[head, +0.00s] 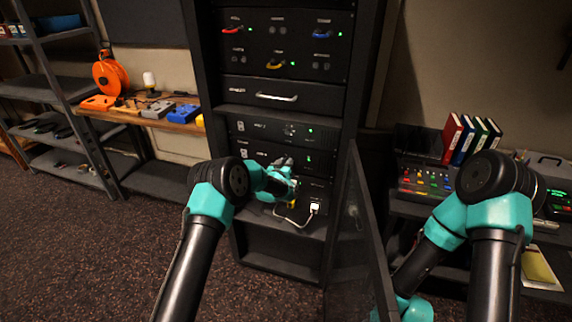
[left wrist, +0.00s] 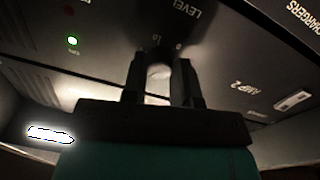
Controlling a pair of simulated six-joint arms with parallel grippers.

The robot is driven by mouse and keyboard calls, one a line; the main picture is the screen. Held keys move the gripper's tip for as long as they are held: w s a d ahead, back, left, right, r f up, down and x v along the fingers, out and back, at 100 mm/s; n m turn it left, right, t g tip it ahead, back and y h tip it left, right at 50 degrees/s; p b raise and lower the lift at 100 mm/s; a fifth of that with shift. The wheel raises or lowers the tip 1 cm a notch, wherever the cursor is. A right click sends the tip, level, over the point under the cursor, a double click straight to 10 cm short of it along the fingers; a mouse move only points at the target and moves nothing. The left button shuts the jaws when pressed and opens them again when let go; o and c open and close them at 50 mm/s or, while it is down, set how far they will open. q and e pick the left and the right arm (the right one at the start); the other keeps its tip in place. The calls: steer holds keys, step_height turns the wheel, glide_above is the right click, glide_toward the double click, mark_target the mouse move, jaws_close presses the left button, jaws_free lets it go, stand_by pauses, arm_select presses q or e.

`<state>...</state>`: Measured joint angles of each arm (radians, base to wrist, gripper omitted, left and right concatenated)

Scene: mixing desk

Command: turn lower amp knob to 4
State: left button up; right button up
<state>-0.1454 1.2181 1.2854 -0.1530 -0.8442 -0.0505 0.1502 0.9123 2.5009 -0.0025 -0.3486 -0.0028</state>
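The lower amp (head: 311,160) is a black panel in the rack with a green light; the left wrist view shows its AMP 2 label (left wrist: 245,87) and LEVEL marking upside down. My left gripper (head: 284,163) is at the front of this panel and hides its knob in the head view. In the left wrist view, the fingers (left wrist: 161,70) stand on both sides of the lower amp knob (left wrist: 159,56) and appear closed on it. The knob's pointer and setting cannot be read. My right arm is at the right; its fingers do not show.
The upper amp (head: 290,130) sits just above. A white plug and cable (head: 314,208) are below on the charger panel. An open rack door (head: 356,225) stands between the rack and my right arm. A mixing desk (head: 425,181) is at the right.

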arm_select(q)
steer(key=c, duration=0.4)
steer(key=shift+c, duration=0.2)
steer(key=shift+n, duration=0.4)
steer(key=n, duration=1.1)
steer(key=shift+f+y, duration=0.1)
steer(key=shift+y, duration=0.2)
steer(key=shift+n, duration=0.3)
steer(key=o, duration=0.9)
steer(key=shift+t, duration=0.3)
steer(key=shift+o, duration=0.2)
